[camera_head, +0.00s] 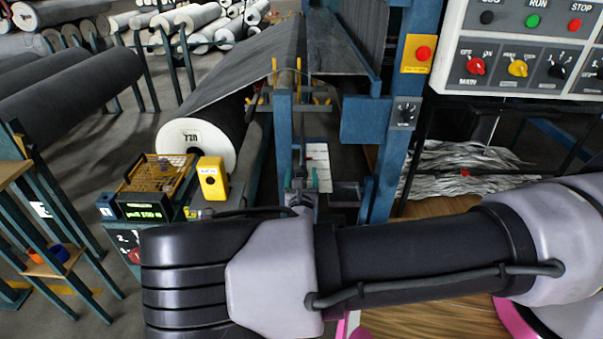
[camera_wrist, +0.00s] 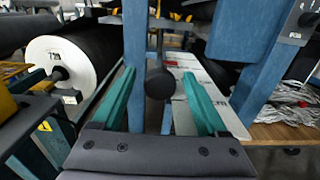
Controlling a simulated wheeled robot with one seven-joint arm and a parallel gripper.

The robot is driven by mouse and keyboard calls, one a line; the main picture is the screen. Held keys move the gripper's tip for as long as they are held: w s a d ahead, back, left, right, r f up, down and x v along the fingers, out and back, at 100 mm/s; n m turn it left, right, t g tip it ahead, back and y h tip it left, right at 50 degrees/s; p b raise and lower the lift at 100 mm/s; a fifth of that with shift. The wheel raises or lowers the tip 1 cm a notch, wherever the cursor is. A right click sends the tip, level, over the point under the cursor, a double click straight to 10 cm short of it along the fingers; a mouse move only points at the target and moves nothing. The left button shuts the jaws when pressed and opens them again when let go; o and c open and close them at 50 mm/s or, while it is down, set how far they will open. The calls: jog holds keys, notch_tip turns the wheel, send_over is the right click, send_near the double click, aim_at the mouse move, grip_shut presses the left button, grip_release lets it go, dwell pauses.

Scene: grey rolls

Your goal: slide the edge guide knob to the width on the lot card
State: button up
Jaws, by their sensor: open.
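The edge guide knob, a round black knob (camera_wrist: 160,84), shows in the wrist view between my green fingers. My gripper (camera_wrist: 159,75) is open, with one finger on each side of the knob; I cannot tell whether either touches it. A white plate with red and dark marks (camera_wrist: 188,68) lies behind and right of the knob; its marks are too small to read. It also shows in the head view (camera_head: 318,165), beyond my arm. I cannot make out a lot card for certain; a roll's white end (camera_head: 190,146) bears dark, unclear print.
Blue uprights (camera_head: 383,150) flank the plate. A yellow box (camera_head: 212,180) and a green-lit display (camera_head: 143,210) stand at left. A control panel (camera_head: 525,50) with buttons and switches is at upper right. Shredded grey material (camera_head: 455,170) lies at right.

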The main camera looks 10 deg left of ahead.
jog(key=shift+w+a, duration=0.1)
jog(key=shift+w, duration=0.4)
jog(key=shift+c, duration=0.3)
grip_shut()
jog(key=shift+s, duration=0.15)
dwell(0.7)
